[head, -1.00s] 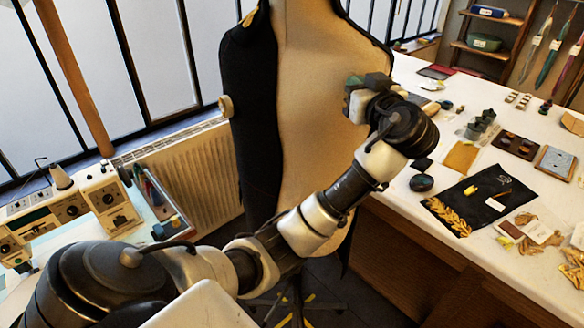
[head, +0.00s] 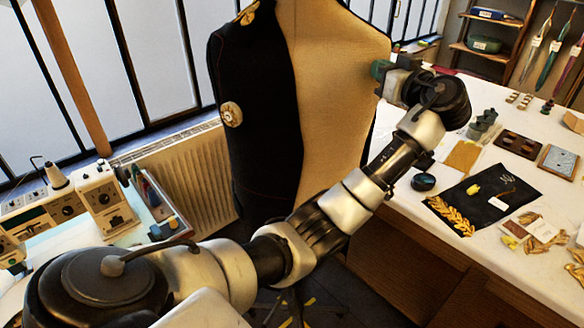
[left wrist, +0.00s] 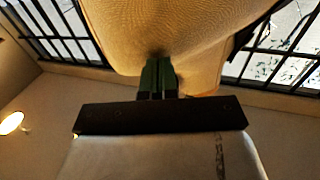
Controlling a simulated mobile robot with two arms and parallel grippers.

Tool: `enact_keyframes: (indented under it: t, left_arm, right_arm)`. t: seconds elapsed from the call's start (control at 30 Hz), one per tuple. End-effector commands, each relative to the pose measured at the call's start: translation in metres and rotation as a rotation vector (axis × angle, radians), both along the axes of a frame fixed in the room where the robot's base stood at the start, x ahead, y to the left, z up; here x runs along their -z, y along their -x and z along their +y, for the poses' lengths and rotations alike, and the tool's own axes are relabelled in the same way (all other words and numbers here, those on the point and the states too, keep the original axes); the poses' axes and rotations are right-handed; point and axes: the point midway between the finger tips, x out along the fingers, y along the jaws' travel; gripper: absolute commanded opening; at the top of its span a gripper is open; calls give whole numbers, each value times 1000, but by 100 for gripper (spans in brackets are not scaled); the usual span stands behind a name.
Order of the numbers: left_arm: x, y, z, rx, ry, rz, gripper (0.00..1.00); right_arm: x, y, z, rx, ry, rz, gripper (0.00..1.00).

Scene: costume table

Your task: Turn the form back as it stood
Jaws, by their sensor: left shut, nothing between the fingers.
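The form (head: 325,90) is a tan dress form with a dark garment (head: 250,120) over its left part, in the middle of the head view. A round pale disc (head: 231,114) sits on the dark part. My left gripper (head: 378,70) is shut with nothing between its fingers. Its fingertips are at the form's right edge and seem to touch it. In the left wrist view, the green-tipped fingers (left wrist: 158,76) are together against the tan cloth of the form (left wrist: 150,30). My right gripper is not in view.
A white work table (head: 480,235) on the right bears a black cloth (head: 470,203) with gold leaves, boxes and small trays. A sewing machine (head: 70,205) stands at the left. A radiator (head: 190,180) and barred windows are behind the form.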

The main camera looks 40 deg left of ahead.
Motion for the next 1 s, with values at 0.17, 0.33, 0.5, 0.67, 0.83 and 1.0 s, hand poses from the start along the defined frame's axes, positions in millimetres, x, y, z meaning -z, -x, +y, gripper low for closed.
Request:
enact_keyframes:
  t: [0.17, 0.33, 0.5, 0.67, 0.83, 1.0]
  left_arm:
    - [1, -1, 0, -1, 2, 3, 0]
    - [2, -8, 2, -1, 2, 4, 0]
    - [2, -30, 5, 0, 1, 3, 0]
    - [2, -37, 7, 0, 2, 3, 0]
    - [2, -37, 7, 0, 2, 3, 0]
    - [2, -48, 12, -2, 1, 5, 0]
  right_arm:
    - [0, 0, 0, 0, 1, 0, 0]
    - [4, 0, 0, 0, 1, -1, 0]
    - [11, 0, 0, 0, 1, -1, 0]
    - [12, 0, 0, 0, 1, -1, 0]
    - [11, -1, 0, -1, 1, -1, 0]
    - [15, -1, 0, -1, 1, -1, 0]
